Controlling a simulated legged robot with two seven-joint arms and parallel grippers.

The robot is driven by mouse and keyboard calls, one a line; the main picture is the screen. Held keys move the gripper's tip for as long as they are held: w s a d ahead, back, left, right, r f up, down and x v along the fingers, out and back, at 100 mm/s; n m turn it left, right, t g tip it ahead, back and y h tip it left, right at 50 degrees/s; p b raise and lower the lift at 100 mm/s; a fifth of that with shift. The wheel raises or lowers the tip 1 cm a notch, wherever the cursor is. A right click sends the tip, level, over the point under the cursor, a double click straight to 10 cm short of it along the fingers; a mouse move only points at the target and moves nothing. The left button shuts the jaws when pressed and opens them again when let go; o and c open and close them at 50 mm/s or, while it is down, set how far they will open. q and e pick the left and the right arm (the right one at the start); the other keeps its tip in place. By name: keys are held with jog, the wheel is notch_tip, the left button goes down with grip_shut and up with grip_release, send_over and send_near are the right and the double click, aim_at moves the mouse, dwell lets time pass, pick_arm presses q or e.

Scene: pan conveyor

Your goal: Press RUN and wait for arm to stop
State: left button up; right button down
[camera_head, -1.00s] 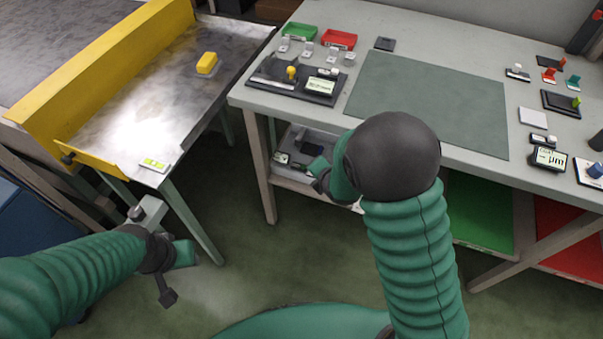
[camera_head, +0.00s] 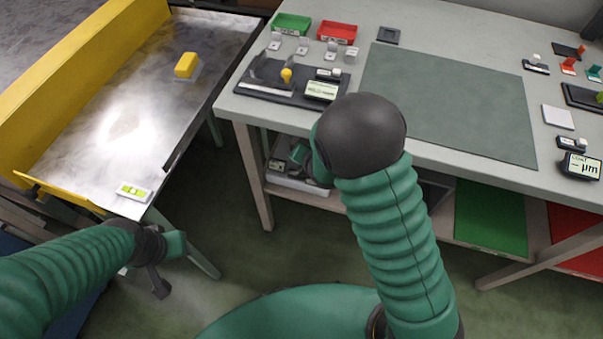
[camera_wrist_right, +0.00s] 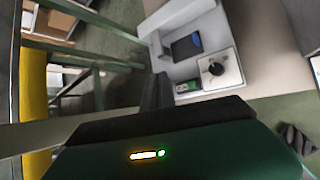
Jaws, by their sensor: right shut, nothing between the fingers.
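No control with a readable RUN label shows. On the lower shelf, in the right wrist view, a grey unit (camera_wrist_right: 215,35) carries a dark block with a blue part (camera_wrist_right: 187,46), a pale plate with a black knob (camera_wrist_right: 217,69) and a small green-faced piece (camera_wrist_right: 187,87). My right gripper (camera_wrist_right: 157,92) is shut and empty beside the green-faced piece; I cannot tell whether it touches. In the head view my right wrist largely hides that gripper at the bench front. My left gripper (camera_head: 176,244) hangs in front of the pan conveyor (camera_head: 85,165); its fingers are not clear.
A yellow block (camera_head: 186,65) sits on the conveyor pan, with a green-and-white level-like piece (camera_head: 133,192) at its near corner. The bench (camera_head: 450,30) holds a green tray (camera_head: 291,24), a red tray (camera_head: 337,32), a dark fixture (camera_head: 262,88) and a bare green mat (camera_head: 450,100).

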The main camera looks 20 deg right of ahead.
notch_tip(320, 180, down, 8)
jog(key=b, duration=0.5)
jog(key=shift+r+b, duration=0.25)
jog(key=shift+b, duration=0.1)
jog(key=shift+f, duration=0.15)
jog(key=shift+f, duration=0.1)
dwell(1.1)
jog(key=shift+f, duration=0.25)
